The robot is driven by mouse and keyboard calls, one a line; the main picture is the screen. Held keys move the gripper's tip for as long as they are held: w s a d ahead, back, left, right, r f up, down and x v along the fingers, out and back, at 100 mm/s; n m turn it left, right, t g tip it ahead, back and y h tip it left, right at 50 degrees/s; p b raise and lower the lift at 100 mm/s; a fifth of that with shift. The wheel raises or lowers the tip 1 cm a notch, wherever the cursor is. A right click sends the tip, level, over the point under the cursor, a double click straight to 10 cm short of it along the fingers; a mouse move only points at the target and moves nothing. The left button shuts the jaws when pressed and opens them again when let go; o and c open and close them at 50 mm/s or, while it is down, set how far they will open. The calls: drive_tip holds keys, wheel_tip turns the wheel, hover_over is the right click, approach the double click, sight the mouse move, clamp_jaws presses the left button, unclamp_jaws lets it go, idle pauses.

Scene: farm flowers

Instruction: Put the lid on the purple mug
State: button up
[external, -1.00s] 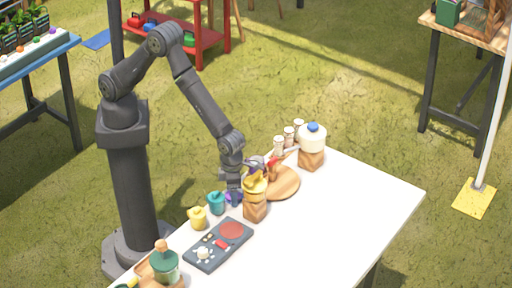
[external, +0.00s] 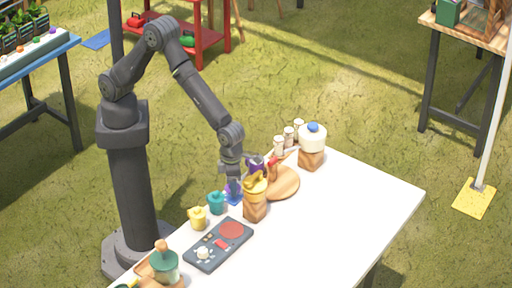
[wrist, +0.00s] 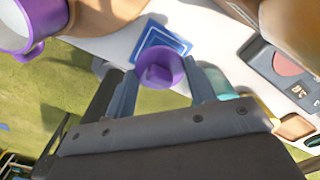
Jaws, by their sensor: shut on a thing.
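The purple lid (wrist: 160,68) is a small round disc with a raised knob in the middle of the wrist view. My gripper (wrist: 163,75) has a finger on either side of it and is shut on it. In the external view my gripper (external: 234,190) points down near the table's left edge, partly behind a wooden block. The purple mug (wrist: 34,53) is cut off at the upper left of the wrist view, with its pale opening and handle showing. It stands apart from the lid. A blue square mat (wrist: 150,37) lies behind the lid.
A wooden block with a yellow item (external: 256,200) stands close to the right of my gripper. Teal (external: 216,203) and yellow (external: 198,217) cups and a dark control panel (external: 218,244) lie in front. A round wooden board (external: 285,183) lies behind. The table's right side is clear.

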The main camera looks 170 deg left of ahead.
drive_tip(key=r, duration=0.6)
drive_tip(key=shift+s+a+r, duration=0.15)
drive_tip(key=shift+a, duration=0.15)
drive_tip(key=s+a+r+n, duration=0.2)
drive_tip(key=s+a+r, duration=0.3)
drive_tip(key=s+a, duration=0.4)
drive_tip(key=shift+f, duration=3.05)
drive_tip(key=shift+f, duration=0.15)
drive_tip(key=o, duration=1.5)
